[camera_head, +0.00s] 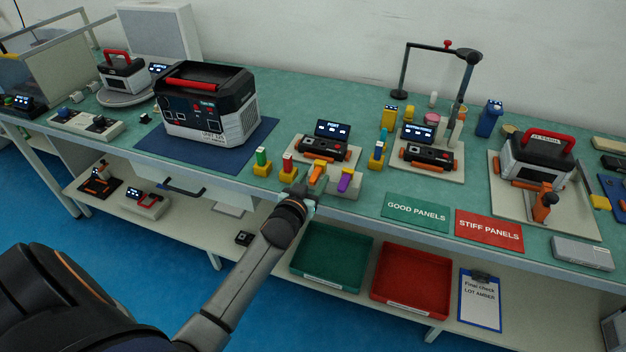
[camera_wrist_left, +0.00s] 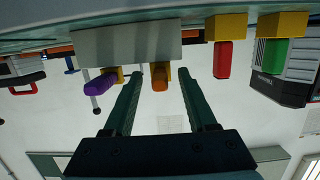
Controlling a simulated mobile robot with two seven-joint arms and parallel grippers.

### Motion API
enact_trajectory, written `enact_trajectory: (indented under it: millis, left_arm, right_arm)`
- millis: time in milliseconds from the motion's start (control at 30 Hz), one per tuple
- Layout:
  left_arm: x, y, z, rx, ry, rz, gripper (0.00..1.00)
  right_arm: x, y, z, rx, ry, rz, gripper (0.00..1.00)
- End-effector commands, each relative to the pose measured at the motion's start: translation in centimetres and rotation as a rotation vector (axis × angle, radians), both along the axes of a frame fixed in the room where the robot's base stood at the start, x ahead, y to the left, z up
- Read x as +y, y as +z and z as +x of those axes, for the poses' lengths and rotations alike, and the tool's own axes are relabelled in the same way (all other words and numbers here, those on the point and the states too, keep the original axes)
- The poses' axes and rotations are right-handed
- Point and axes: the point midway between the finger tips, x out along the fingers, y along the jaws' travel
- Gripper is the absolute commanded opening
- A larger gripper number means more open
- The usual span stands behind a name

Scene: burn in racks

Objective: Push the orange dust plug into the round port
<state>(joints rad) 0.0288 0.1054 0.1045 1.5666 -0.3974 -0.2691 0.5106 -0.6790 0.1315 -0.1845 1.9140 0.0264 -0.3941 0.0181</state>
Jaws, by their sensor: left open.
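The orange dust plug (camera_head: 317,172) stands slightly tilted in a holder at the table's front edge, between a red plug (camera_head: 287,162) and a purple plug (camera_head: 346,181). My left gripper (camera_head: 303,190) is just in front of it, open and empty. In the left wrist view, which looks inverted, the orange plug (camera_wrist_left: 160,80) shows between the two spread fingers (camera_wrist_left: 160,95), beyond or near their tips; I see no contact. The large black and grey case (camera_head: 205,108) has several ports on its front. I cannot tell which one is the round port. My right gripper is not in view.
Green (camera_head: 262,157) and blue (camera_head: 378,150) plugs stand in yellow blocks nearby. Behind the plugs is a small unit with a lit PORT display (camera_head: 332,129). Green (camera_head: 415,212) and red (camera_head: 489,229) panel mats lie to the right. Bins stand on the shelf below.

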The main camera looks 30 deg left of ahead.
Motion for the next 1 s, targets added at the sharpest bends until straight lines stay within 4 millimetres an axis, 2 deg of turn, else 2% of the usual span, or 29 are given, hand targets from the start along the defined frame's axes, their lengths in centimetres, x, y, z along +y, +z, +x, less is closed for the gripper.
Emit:
enact_trajectory:
  millis: [267, 767, 1000]
  left_arm:
    - [0.03, 0.01, 0.11, 0.000, 0.000, 0.001, 0.57]
    - [0.01, -0.01, 0.08, 0.000, 0.000, 0.001, 0.01]
    - [-0.01, -0.02, 0.07, 0.000, -0.001, 0.000, 0.00]
  right_arm:
    - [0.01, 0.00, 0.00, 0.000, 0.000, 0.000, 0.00]
    - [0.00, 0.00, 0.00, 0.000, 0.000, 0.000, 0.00]
    - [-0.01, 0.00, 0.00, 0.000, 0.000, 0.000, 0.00]
